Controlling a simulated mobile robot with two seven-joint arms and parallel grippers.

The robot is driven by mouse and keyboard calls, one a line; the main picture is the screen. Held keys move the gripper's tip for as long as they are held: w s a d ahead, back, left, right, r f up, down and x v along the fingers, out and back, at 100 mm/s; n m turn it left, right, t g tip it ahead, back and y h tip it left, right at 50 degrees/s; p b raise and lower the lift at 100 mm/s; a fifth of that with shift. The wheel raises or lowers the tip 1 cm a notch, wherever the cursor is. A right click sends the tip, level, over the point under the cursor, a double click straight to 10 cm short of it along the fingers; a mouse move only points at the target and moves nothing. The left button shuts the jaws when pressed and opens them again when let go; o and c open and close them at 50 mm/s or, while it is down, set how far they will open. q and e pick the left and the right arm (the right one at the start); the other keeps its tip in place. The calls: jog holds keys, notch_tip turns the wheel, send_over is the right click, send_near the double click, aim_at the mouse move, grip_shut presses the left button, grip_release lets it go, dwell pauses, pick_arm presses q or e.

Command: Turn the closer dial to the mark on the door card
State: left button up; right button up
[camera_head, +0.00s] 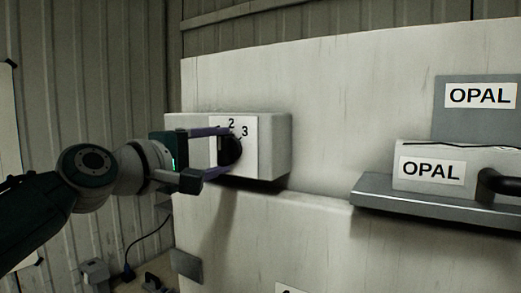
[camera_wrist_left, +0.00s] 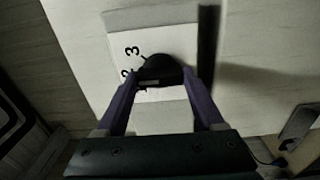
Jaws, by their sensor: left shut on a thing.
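The closer dial (camera_head: 231,151) is a black round knob on a white number plate (camera_head: 250,160), on the front of a pale closer box (camera_head: 275,145) high on the door. The figures 2 and 3 can be read beside it. My left gripper (camera_head: 222,152) has its purple fingers on either side of the knob and is shut on it. In the left wrist view the dial (camera_wrist_left: 162,70) sits between the fingertips, with 3 and part of another figure showing. A white card (camera_head: 288,289) at the bottom edge is cut off; its mark cannot be read. My right gripper is out of view.
A grey shelf (camera_head: 430,205) juts out at the right, bearing a pale box labelled OPAL (camera_head: 470,160). A grey OPAL plate (camera_head: 450,120) is behind it. A dark handle-like part (camera_head: 498,184) shows at the right edge. Corrugated wall (camera_head: 95,70) lies left.

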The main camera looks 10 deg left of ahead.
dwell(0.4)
pick_arm(q)
jog(key=o, duration=1.4)
jog(key=shift+s+a, duration=0.2)
jog(key=shift+s, duration=0.3)
jog(key=shift+b+v, duration=1.3)
jog(key=shift+v, duration=3.2)
